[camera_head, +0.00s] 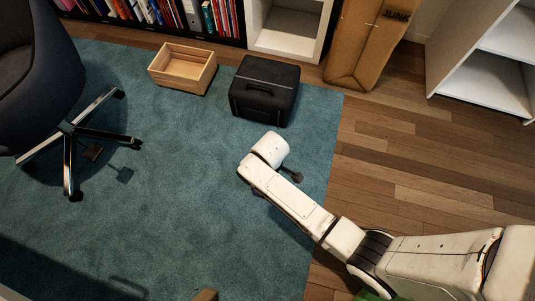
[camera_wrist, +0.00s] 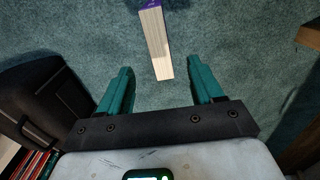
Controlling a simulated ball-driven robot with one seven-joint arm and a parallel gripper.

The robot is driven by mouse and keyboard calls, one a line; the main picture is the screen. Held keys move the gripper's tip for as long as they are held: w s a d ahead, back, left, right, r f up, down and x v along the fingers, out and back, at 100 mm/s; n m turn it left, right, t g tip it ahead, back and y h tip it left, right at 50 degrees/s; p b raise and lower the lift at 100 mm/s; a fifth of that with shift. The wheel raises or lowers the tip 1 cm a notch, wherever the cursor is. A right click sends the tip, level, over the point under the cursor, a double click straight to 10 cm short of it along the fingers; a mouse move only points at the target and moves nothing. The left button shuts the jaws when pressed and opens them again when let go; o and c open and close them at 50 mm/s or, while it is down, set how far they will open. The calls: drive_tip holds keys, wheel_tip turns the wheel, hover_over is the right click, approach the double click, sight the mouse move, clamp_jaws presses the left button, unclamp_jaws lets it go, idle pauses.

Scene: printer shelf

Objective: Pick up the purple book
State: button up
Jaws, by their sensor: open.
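The purple book (camera_wrist: 157,45) shows in the wrist view as a narrow block of cream page edges, with a bit of purple cover at the top edge of the picture. It is on the teal carpet, and part of it runs out of view. My gripper (camera_wrist: 160,72) is open, with its two teal fingers spread apart. The near end of the book appears between the fingertips, with clear space on both sides. How far below the fingers it lies, I cannot tell. In the head view I cannot make out the book, and my arm hides the fingers.
A black case (camera_head: 265,91) and an open wooden box (camera_head: 184,68) stand on the carpet at the back. The case also shows at left in the wrist view (camera_wrist: 40,100). An office chair (camera_head: 35,75) is at left. A cardboard box (camera_head: 365,45) stands behind. Mid-carpet is clear.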

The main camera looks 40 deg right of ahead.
drive_tip(key=shift+w+a+f+b, duration=0.15)
drive_tip(key=shift+f+b, duration=0.1)
drive_tip(key=shift+f, duration=0.35)
drive_tip(key=shift+w+a+f+b, duration=0.1)
drive_tip(key=shift+f+b, duration=0.1)
drive_tip(key=shift+f, duration=0.4)
wheel_tip(320, 180, down, 5)
drive_tip(key=b, duration=0.2)
drive_tip(key=shift+b, duration=0.4)
wheel_tip(320, 180, down, 5)
drive_tip(key=b, duration=0.4)
drive_tip(key=shift+w+d+f, duration=0.1)
drive_tip(key=shift+w+d, duration=0.05)
clamp_jaws()
